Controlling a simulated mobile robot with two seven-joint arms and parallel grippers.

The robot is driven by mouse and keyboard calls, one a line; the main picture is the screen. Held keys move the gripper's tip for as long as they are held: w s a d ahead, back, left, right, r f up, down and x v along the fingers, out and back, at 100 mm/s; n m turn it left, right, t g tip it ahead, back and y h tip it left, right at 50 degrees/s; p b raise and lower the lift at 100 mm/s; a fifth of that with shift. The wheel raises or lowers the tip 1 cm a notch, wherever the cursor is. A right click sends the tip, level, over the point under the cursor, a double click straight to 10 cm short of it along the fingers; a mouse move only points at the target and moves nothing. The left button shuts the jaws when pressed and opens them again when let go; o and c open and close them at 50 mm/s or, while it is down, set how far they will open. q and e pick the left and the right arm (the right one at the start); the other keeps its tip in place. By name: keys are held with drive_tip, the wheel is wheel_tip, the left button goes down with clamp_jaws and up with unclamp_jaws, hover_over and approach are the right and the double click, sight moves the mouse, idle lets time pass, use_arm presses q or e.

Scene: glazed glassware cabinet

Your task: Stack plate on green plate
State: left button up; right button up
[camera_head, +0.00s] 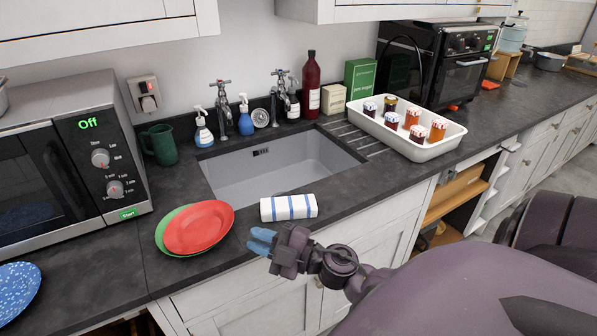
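A red plate (199,227) lies on a green plate (165,238) on the dark counter left of the sink's front. The red plate is shifted toward the right, so only the green plate's left and lower rim shows. A blue speckled plate (16,286) lies at the far left, cut by the picture edge. My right gripper (260,241) has blue fingertips and is at the counter's front edge, right of the plates and apart from them. Nothing shows in it; its fingers look close together, but I cannot tell their gap. My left gripper is not in view.
A rolled striped towel (289,207) lies just behind my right gripper, in front of the sink (275,170). A microwave (72,150) and a green mug (160,145) stand behind the plates. A white tray (440,146) with several jars is right of the sink.

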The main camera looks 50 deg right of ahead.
drive_tip(key=s+f+m+g+h, duration=0.3)
drive_tip(key=f+m, duration=0.4)
drive_tip(key=f, duration=0.3)
drive_tip(key=s+f+m+g+h, duration=0.3)
drive_tip(key=s+f+m+h, duration=0.2)
drive_tip(key=s+f+m, duration=0.3)
wheel_tip(320, 180, down, 2)
drive_tip(key=shift+s+a+f+h, duration=0.25)
drive_tip(key=shift+s+a+h, duration=0.05)
drive_tip(key=shift+a+h, duration=0.1)
